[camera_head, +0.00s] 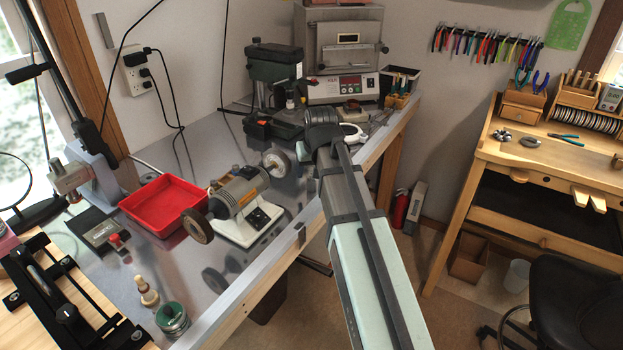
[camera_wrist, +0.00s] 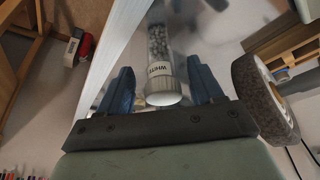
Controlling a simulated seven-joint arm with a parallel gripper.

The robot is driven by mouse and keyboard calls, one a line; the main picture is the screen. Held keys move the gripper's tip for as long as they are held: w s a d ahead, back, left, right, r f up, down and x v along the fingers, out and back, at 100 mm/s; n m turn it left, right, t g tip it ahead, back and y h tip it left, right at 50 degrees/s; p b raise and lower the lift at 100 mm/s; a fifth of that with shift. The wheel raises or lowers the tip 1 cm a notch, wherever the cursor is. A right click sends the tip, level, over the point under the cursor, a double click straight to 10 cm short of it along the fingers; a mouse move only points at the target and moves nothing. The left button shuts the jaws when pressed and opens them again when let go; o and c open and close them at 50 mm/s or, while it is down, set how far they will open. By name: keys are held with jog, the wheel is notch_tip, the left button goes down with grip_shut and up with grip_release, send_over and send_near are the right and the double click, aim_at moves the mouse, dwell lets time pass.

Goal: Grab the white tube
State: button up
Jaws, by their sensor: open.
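The white tube (camera_wrist: 160,70) shows in the wrist view. It is a clear cylinder with grey grains inside, a white label with dark lettering and a pale round cap toward me. My gripper (camera_wrist: 162,85) is open, with one dark blue finger on each side of the tube. Gaps show between the fingers and the tube, so nothing is gripped. In the head view, my gripper (camera_head: 322,138) is over the right part of the metal bench. The tube cannot be clearly made out there, where my arm blocks much of the view.
A bench grinder (camera_head: 240,205) stands left of my arm; its wheel (camera_wrist: 266,98) is close at right in the wrist view. A red tray (camera_head: 165,205) lies farther left. A small kiln (camera_head: 342,60) and a drill press (camera_head: 273,75) stand behind. The bench's right edge is near.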

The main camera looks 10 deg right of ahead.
jog(key=shift+x, duration=1.6)
jog(key=shift+a, duration=0.1)
jog(key=c, duration=1.1)
